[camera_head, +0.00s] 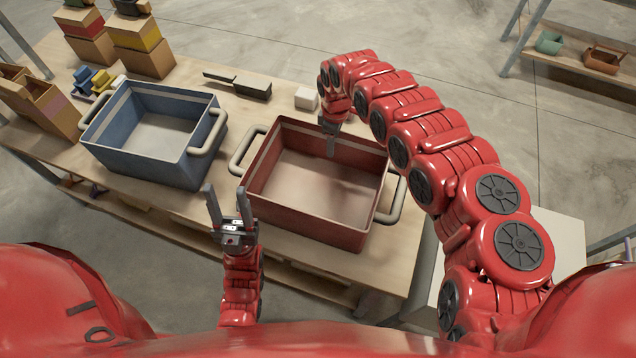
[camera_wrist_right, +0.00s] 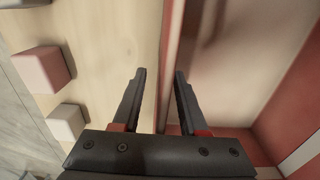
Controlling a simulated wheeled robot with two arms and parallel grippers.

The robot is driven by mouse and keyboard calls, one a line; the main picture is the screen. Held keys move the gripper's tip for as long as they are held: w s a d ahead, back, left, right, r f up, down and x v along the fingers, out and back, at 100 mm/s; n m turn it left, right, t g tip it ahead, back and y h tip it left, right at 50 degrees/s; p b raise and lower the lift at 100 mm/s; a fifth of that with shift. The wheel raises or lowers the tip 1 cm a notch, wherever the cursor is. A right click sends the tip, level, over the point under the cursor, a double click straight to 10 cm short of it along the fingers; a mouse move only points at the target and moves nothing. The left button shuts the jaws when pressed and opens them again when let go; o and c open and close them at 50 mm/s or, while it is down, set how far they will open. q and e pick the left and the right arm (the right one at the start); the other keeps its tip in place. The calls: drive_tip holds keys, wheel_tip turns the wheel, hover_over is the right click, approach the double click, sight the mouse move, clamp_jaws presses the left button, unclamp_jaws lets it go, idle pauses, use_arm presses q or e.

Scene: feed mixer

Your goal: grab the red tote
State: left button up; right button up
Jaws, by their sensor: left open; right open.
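The red tote (camera_head: 310,222) stands open and empty on the wooden table, with grey handles at its left and right ends. My left gripper (camera_head: 225,189) is open, fingers pointing up in the picture, just below the tote's left handle (camera_head: 243,148); contact cannot be told. My right gripper (camera_head: 331,145) is at the tote's far wall, partly hidden by its arm. In the right wrist view, my right gripper (camera_wrist_right: 160,74) is open, with the red tote's wall edge (camera_wrist_right: 171,40) between its fingers. One finger is over the table side, the other over the tote's inside.
A blue tote (camera_head: 150,165) stands close to the left of the red one. A white block (camera_head: 306,98) and a dark flat item (camera_head: 252,87) lie behind. Stacked boxes (camera_head: 140,45) stand at the back left. A shelf (camera_head: 575,70) is at the far right.

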drive_tip(key=shift+f, duration=0.35)
clamp_jaws()
idle(1.2)
